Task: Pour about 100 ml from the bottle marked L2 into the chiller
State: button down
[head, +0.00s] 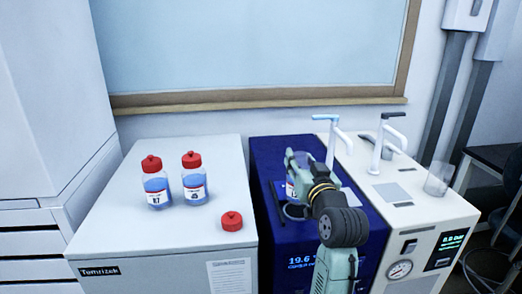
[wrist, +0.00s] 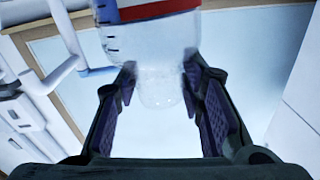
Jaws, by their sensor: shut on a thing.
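My gripper (head: 298,172) is over the dark blue chiller (head: 268,226), shut on a clear bottle (head: 290,188) with blue liquid low in it. In the wrist view the bottle (wrist: 155,50) sits between the fingertips (wrist: 160,82). Its red-and-blue label band is cut off at the top edge, so its marking cannot be read. The bottle looks tilted; how far I cannot tell. No cap shows on it. A loose red cap (head: 232,221) lies on the white cabinet. The chiller's opening is mostly hidden by my arm; its display reads about 19.6.
Two red-capped bottles with blue liquid, a left one (head: 156,182) and a right one (head: 194,178), stand on the white cabinet (head: 120,235). Right of the chiller, a white machine (head: 420,212) carries a clear beaker (head: 438,179) and a tap (head: 384,140). A blue-handled tap (head: 332,135) rises behind my gripper.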

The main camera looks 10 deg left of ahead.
jog(key=d+f+n+h, duration=0.2)
jog(key=d+h, duration=0.1)
jog(key=d, duration=0.4)
jog(key=shift+w, duration=0.15)
dwell(0.6)
jog(key=shift+a+f+n+b, duration=0.1)
jog(key=shift+a+n+b, duration=0.25)
jog(key=shift+a+n, duration=0.2)
jog(key=shift+f, duration=0.1)
jog(key=shift+a+f+n+b, duration=0.1)
jog(key=shift+n+b, duration=0.25)
jog(key=shift+n, duration=0.2)
